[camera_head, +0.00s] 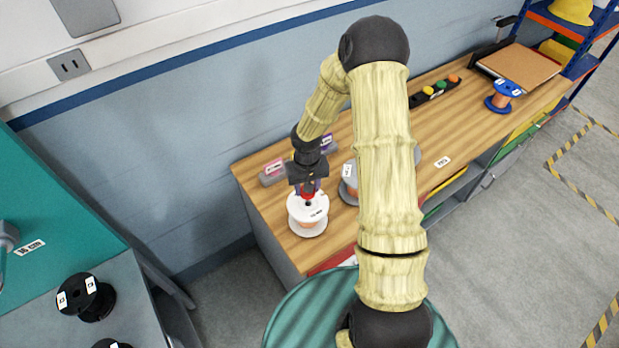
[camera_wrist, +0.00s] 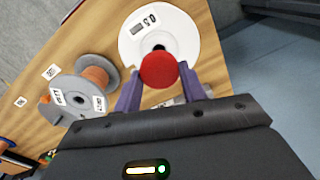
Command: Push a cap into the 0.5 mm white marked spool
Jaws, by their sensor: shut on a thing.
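A white spool (camera_head: 310,208) with copper-coloured wire stands upright near the left end of the wooden bench. It also shows in the wrist view (camera_wrist: 190,40), with a label reading 0.5 and a dark centre hole. My gripper (camera_head: 308,188) is above this spool. In the wrist view its purple fingers (camera_wrist: 160,88) are shut on a red cap (camera_wrist: 159,70). The cap appears just beside the hole and partly covers its lower edge in that view. I cannot tell whether the cap touches the spool.
A grey spool (camera_wrist: 78,92) stands close to the white one, partly behind my arm in the head view. A pink-labelled box (camera_head: 273,172) lies behind the white spool. A blue spool (camera_head: 503,95) and a button strip (camera_head: 435,91) are farther right. The wall is close behind.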

